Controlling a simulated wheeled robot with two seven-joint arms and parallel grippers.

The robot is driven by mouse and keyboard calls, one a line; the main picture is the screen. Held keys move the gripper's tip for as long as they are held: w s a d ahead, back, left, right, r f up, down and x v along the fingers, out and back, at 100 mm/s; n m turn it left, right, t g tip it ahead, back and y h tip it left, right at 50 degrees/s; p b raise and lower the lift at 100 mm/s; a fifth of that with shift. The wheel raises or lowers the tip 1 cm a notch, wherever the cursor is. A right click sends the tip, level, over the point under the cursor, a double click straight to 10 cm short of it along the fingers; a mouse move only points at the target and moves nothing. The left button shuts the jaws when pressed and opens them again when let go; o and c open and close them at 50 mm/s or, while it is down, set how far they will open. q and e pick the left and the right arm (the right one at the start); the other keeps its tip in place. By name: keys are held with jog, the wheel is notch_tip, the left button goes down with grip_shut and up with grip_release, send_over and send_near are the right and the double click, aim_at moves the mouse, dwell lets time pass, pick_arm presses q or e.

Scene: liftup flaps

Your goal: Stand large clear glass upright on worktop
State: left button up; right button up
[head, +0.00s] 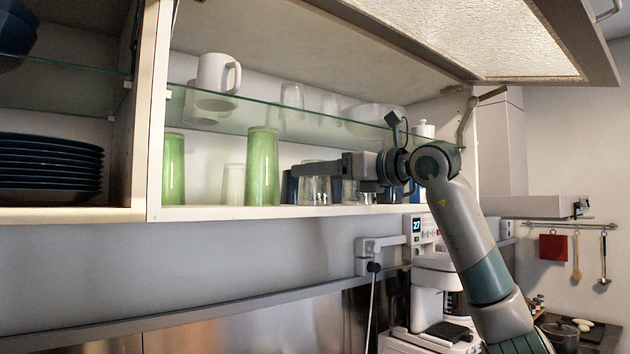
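Clear glasses stand upright on the bottom shelf of the open wall cabinet in the head view. One clear glass (314,190) is right at the fingers of my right gripper (318,169), which reaches in from the right. A second clear glass (352,193) stands to its right, partly behind the gripper. The fingers lie across the upper part of the first glass. I cannot tell whether they are around it or only in front of it, or whether they are closed. My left gripper is out of view. The worktop surface is not clearly visible.
Green glasses (262,166) (173,169) stand left on the same shelf. A glass shelf (270,116) above holds a white mug (218,73) and glassware. The raised flap (480,40) hangs overhead. A white coffee machine (437,290) stands below right.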

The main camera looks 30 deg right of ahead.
jog(key=shift+w+a+r+p, duration=0.1)
jog(key=shift+w+a+p, duration=0.1)
jog(key=shift+w+p, duration=0.15)
jog(key=p+x, duration=0.2)
jog(key=x, duration=0.1)
jog(key=shift+w+a, duration=0.3)
jog(key=shift+w+a+p, duration=0.1)
jog(key=shift+w+p, duration=0.2)
jog(key=shift+w, duration=0.1)
jog(key=shift+s, duration=0.1)
jog(key=c, duration=1.3)
